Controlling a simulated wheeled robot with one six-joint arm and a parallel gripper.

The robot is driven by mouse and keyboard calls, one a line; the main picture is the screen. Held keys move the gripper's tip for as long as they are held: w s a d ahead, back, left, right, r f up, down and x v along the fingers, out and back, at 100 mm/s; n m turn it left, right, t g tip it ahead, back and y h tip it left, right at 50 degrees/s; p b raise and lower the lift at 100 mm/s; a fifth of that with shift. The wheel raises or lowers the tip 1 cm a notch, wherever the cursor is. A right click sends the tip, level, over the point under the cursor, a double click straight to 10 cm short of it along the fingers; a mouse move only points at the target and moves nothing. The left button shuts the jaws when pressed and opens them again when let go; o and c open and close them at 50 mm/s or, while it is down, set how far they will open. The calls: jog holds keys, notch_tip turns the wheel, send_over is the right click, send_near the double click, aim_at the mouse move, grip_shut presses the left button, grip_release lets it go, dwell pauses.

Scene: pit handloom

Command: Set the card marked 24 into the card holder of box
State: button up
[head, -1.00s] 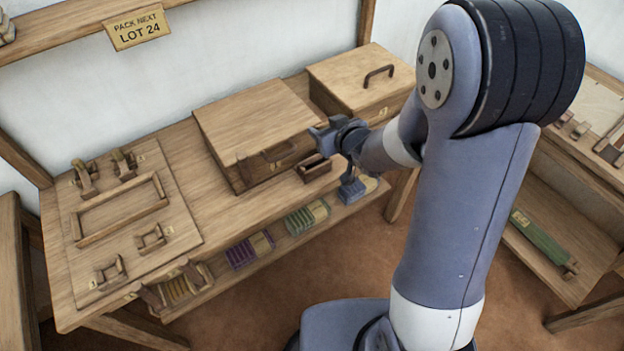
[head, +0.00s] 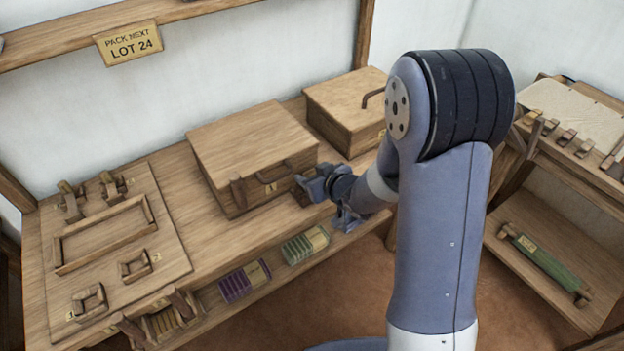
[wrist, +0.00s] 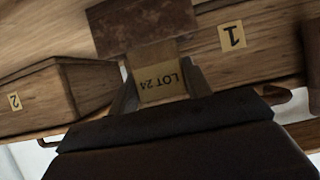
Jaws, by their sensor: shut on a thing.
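My gripper (head: 308,188) is by the right front end of box 1 (head: 250,145), a lidded wooden box with a handle. In the wrist view my gripper (wrist: 162,88) is shut on the card marked LOT 24 (wrist: 160,84), a tan card that appears upside down there. The head view does not show the card. The front of box 1 (wrist: 265,32), with its number 1 tag, is just beyond the card. A dark brown plate (wrist: 140,28) shows right past the card's edge. I cannot tell whether it is the card holder, or whether the card touches it.
Box 2 (head: 345,105) stands to the right on the same bench. A board with wooden frames (head: 110,225) lies at left. Purple (head: 245,281) and green (head: 305,245) bundles sit on the lower shelf. A sign reads PACK NEXT LOT 24 (head: 128,43). A second bench (head: 575,180) is at right.

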jog(key=shift+f, duration=0.45)
jog(key=shift+f, duration=0.2)
jog(key=o, duration=0.9)
jog(key=shift+r, duration=0.1)
jog(key=shift+o, duration=0.2)
jog(key=shift+r, duration=0.15)
jog(key=p+v, duration=0.1)
jog(key=v, duration=1.1)
